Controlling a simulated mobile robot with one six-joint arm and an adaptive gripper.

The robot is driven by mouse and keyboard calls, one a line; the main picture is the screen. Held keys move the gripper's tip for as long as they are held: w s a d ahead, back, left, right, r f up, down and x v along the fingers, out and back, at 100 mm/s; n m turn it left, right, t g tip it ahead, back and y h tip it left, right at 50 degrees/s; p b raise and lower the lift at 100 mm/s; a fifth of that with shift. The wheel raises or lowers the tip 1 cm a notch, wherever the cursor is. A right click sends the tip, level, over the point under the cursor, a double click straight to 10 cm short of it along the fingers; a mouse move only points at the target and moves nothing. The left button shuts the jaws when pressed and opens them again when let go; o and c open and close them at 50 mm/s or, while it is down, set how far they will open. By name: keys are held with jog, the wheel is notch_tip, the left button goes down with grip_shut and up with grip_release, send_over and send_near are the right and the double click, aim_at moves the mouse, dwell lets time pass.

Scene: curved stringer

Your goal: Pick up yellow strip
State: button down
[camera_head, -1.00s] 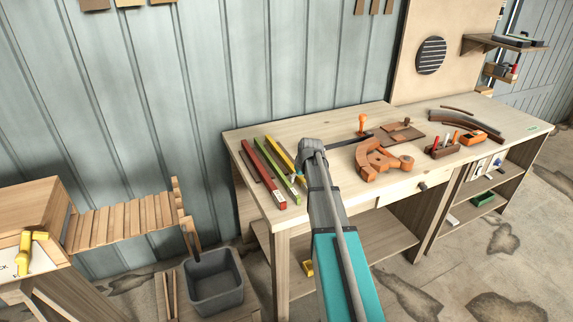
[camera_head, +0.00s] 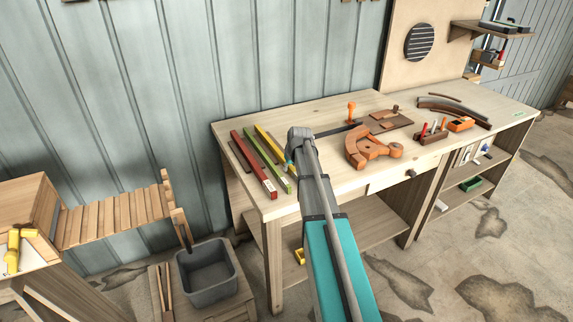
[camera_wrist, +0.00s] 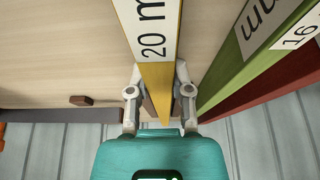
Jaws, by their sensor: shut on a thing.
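The yellow strip (camera_head: 268,138) lies on the workbench to the right of a green strip (camera_head: 266,160) and a red strip (camera_head: 250,162). In the wrist view the yellow strip (camera_wrist: 158,93) runs between the two fingers, with a white "20 m" label (camera_wrist: 150,32) on its upper face. My gripper (camera_wrist: 159,78) is shut on the strip, one finger at each side. In the head view my wrist covers the strip's near right end and hides the fingers. I cannot tell whether the strip is clear of the bench top.
The green strip (camera_wrist: 240,60) and red strip (camera_wrist: 270,85) lie close on the right in the wrist view. An orange curved piece (camera_head: 362,148) and a brown board (camera_head: 392,122) lie right of my arm. A grey bin (camera_head: 207,272) stands low at left.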

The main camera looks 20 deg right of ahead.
jog(key=shift+r+p, duration=1.3)
jog(key=shift+r, duration=0.1)
jog(key=s+a+r+p, duration=0.3)
jog(key=s+r+p, duration=0.7)
jog(key=s, duration=0.3)
jog(key=shift+s+a+r+p, duration=0.25)
jog(key=shift+a+r+p, duration=0.05)
